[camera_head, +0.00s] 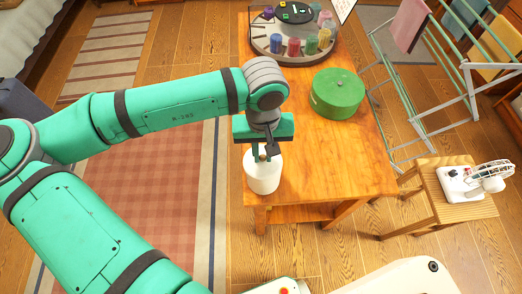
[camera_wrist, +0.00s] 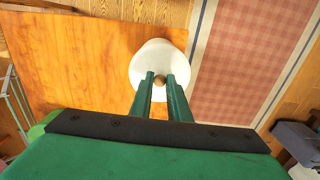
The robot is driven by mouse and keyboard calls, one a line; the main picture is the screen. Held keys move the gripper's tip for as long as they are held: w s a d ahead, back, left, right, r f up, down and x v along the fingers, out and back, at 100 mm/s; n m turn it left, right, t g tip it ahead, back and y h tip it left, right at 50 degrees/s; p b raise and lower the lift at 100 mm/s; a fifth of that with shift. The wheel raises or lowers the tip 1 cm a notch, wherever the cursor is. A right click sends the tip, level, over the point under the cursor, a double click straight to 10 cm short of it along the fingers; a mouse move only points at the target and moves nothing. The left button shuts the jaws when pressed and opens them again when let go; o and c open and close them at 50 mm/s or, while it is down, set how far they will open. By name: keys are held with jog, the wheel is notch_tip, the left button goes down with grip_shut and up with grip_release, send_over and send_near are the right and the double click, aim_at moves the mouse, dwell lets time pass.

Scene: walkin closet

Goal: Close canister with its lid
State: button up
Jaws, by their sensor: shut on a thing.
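The white canister (camera_head: 264,184) stands upright near the front left corner of the wooden table. The lid (camera_wrist: 158,58) is white and round with a small brown knob (camera_wrist: 160,80), seen from above in the wrist view. My gripper (camera_head: 262,152) points down over the canister, and its green fingers (camera_wrist: 160,84) are shut on the lid's knob. The lid looks lined up over the canister. I cannot tell whether it rests fully on the rim. In the wrist view the lid hides the canister's mouth.
The wooden table (camera_head: 350,165) also bears a green round box (camera_head: 337,94) and a grey round stand with colourful jars (camera_head: 292,34). A drying rack (camera_head: 440,80) stands to the right, near a stool (camera_head: 455,205) with a white device. The table's front right part is clear.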

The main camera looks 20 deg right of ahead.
jog(key=shift+s+d, duration=0.15)
jog(key=shift+d, duration=0.15)
jog(key=o, duration=1.4)
jog(key=shift+a, duration=0.15)
jog(key=shift+w+r, duration=0.2)
jog(key=shift+r, duration=1.25)
jog(key=shift+s+r, duration=0.2)
jog(key=shift+r, duration=1.85)
